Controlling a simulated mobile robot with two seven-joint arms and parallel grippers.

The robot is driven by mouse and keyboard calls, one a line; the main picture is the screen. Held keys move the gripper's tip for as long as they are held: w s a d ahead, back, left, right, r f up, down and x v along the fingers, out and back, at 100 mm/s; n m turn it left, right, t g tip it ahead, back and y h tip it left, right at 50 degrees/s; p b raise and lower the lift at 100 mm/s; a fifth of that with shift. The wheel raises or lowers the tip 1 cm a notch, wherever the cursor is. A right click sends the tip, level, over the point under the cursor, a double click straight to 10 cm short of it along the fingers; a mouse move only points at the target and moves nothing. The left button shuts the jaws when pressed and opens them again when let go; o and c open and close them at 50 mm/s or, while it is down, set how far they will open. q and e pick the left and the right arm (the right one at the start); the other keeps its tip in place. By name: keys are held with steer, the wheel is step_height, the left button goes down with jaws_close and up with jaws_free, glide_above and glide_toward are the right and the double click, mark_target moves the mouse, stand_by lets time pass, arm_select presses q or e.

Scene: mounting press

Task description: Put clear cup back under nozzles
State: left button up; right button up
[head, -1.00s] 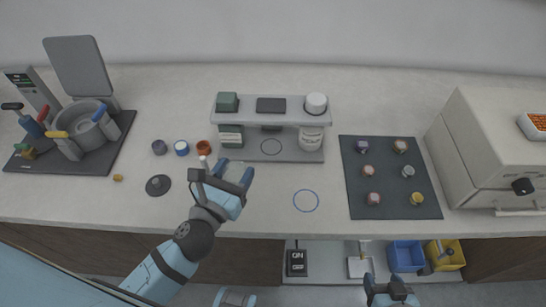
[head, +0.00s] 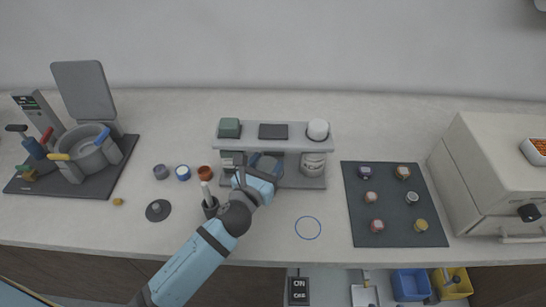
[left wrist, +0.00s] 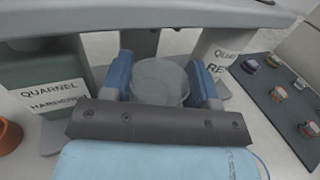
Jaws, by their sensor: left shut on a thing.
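The two-part dispenser (head: 290,145) stands at the back middle of the counter, with a green container on the left labelled hardener (left wrist: 52,98) and a white one on the right labelled "RE…" (left wrist: 222,58). My left gripper (head: 263,166) reaches under its top shelf, between the two containers. In the left wrist view its blue fingers are shut on the clear cup (left wrist: 160,82), one on each side. The cup looks upright. Its bottom and the dispenser base below it are hidden, so I cannot tell whether it touches the base. My right gripper is out of view.
A blue ring mark (head: 308,228) lies on bare counter at the front. A dark mat (head: 394,232) with several small samples is to the right. Small jars (head: 183,173) and a dark pen cup (head: 209,207) are to the left. The press (head: 92,150) stands far left.

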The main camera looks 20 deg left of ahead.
mark_target(271, 163)
arm_select(q)
steer(key=w, duration=0.3)
steer(key=shift+d+r, duration=0.1)
steer(key=shift+d, duration=0.05)
steer(key=shift+w+d+f, duration=0.1)
steer(key=shift+w+f, duration=0.15)
steer(key=shift+f, duration=0.2)
steer(key=shift+w+f, duration=0.2)
steer(key=shift+f, duration=0.25)
steer(key=shift+s+r, duration=0.1)
steer(key=shift+f+b, duration=0.3)
steer(key=shift+b, duration=0.05)
steer(key=o, duration=0.9)
steer(key=shift+r, duration=0.1)
steer(key=shift+r, duration=0.15)
